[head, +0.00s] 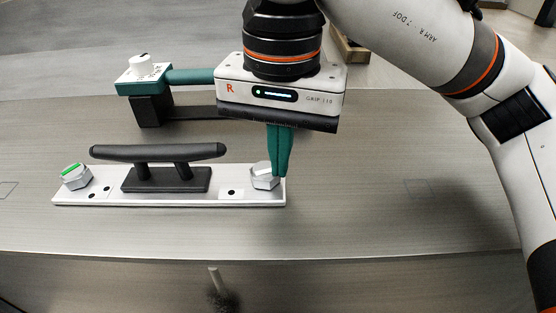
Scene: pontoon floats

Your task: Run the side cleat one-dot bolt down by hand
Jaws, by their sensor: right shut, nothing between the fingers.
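The side cleat is a black horn cleat (165,178) on a white plate (210,198) on the grey metal deck. The one-dot bolt (262,177), a silver hex head, stands at the plate's right end, near a label with a single black dot (231,192). My right gripper (281,174) points down with its teal fingers shut and nothing between them. Its tips are at the right side of that bolt head; whether they touch it I cannot tell. Another hex bolt (75,177), with a green stripe on top, stands at the left end by two dots. My left gripper is not in view.
A teal tool with a white dial (143,68) rests on a black stand (152,110) behind the cleat, its teal bar running behind my right gripper. The deck's front edge crosses below the plate. Deck to the left and right of the plate is clear.

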